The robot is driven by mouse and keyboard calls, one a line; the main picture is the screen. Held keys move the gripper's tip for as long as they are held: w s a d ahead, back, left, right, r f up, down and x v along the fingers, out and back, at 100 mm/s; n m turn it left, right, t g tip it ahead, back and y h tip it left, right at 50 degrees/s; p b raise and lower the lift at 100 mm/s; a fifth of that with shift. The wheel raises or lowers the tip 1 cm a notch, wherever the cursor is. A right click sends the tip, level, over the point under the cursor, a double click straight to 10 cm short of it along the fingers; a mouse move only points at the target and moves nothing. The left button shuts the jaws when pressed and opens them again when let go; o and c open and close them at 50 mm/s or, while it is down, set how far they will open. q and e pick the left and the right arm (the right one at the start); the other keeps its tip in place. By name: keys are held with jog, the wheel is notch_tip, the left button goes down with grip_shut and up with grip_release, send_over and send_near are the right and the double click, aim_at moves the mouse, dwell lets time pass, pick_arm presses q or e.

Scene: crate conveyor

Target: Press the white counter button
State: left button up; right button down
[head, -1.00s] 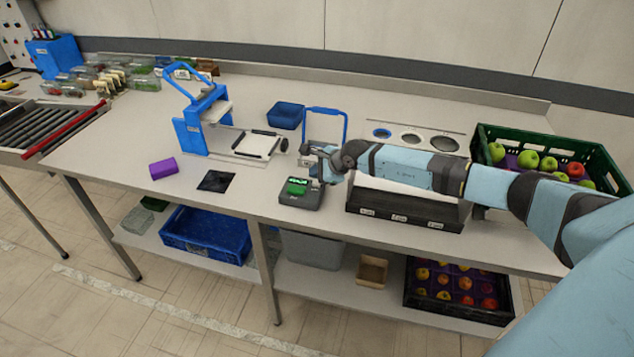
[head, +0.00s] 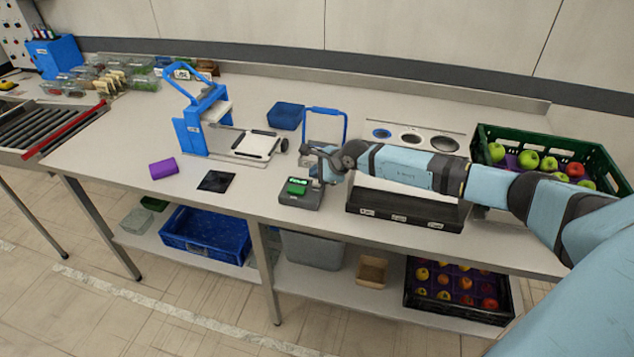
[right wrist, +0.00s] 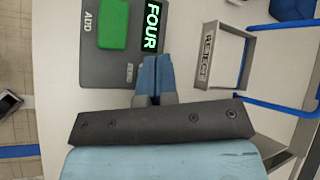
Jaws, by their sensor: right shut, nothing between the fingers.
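The dark grey counter box (head: 301,200) sits near the front edge of the bench. In the right wrist view, the counter (right wrist: 95,66) has a large green button (right wrist: 114,24) beside the word ADD and a lit display (right wrist: 151,28) reading FOUR. A small pale label (right wrist: 130,73) shows on its face close beside the fingertips. I cannot make out a white button; my fingers may cover it. My right gripper (head: 317,172) is shut and empty; its blue fingertips (right wrist: 154,62) are over the counter's edge beside the display. I cannot tell whether they touch it. My left gripper is not in view.
A REJECT-labelled tray (right wrist: 228,58) and a blue hoop frame (head: 345,127) stand close to the gripper. A black-fronted bin (head: 400,213) lies under my right arm. A blue press (head: 190,135), purple block (head: 163,168) and black mat (head: 216,181) are to the left.

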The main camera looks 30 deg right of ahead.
dwell(0.3)
jog(key=shift+f+b, duration=0.45)
jog(key=shift+f, duration=0.05)
jog(key=shift+f+b, duration=0.45)
jog(key=shift+f, duration=0.05)
dwell(0.6)
jog(key=shift+r, duration=0.1)
jog(key=shift+r+p, duration=0.55)
jog(key=shift+r, duration=0.3)
jog(key=shift+r+p, duration=1.4)
jog(key=shift+r, duration=1.15)
